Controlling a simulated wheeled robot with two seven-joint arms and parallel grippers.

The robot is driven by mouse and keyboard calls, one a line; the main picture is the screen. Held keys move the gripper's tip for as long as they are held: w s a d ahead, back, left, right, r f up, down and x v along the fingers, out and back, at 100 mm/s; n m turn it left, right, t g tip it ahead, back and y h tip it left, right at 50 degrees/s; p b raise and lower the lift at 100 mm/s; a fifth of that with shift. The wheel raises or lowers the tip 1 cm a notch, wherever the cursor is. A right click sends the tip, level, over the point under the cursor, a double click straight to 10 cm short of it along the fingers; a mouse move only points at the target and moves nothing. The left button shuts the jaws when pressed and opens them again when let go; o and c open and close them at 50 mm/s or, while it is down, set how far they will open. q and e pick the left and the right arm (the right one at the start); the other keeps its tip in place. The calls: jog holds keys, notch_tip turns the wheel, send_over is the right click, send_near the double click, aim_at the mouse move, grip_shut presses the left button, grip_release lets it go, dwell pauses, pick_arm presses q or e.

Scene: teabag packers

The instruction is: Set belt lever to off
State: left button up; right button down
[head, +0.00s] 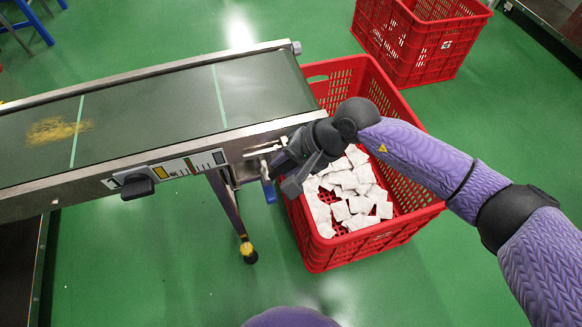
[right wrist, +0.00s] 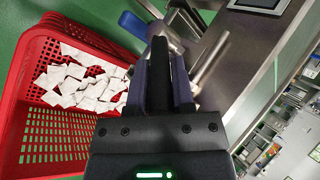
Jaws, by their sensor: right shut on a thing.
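The belt lever (head: 269,191) has a blue grip that hangs down at the right end of the conveyor's near side, below a metal bracket. Its blue grip also shows in the right wrist view (right wrist: 134,23), just past the fingertips. My right gripper (head: 281,172) is at the lever and is shut on it. In the right wrist view my gripper (right wrist: 161,47) has its dark fingers close together, and they hide part of the lever. Any on or off marking by the lever is too small to read. My left gripper is not in view.
The conveyor (head: 150,110) has a dark belt with two pale green lines and a brownish patch. A control panel with a black knob (head: 137,186) is on its near side. A red crate (head: 325,255) holding white teabags stands under my right forearm; another red crate (head: 400,45) stands behind.

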aim_at(268, 173)
jog(key=h+p, duration=0.1)
jog(key=a+r+h+p, duration=0.1)
jog(key=shift+s+a+r+t+h, duration=0.1)
jog(key=shift+s+r+t+h, duration=0.1)
jog(key=shift+t+h, duration=0.15)
jog(key=h, duration=0.1)
jog(key=a+t+h+p, duration=0.1)
jog(key=shift+s+a+n+h, duration=0.1)
jog(key=shift+s+n+h, duration=0.05)
jog(key=shift+n+h, duration=0.25)
jog(key=shift+s+a+t+h, duration=0.2)
jog(key=shift+a+h, duration=0.3)
jog(key=shift+h, duration=0.55)
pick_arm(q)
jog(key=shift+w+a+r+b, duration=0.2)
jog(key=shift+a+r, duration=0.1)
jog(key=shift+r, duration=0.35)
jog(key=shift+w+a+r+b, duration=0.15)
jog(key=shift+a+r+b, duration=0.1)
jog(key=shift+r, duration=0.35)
pick_arm(e)
jog(key=shift+s+a+f+n+t+h, duration=0.15)
jog(key=shift+a+t+h, duration=0.15)
jog(key=shift+h, duration=0.25)
jog(key=shift+s+a+n+t+h, duration=0.15)
jog(key=shift+a+h, duration=0.1)
jog(key=shift+h, duration=0.3)
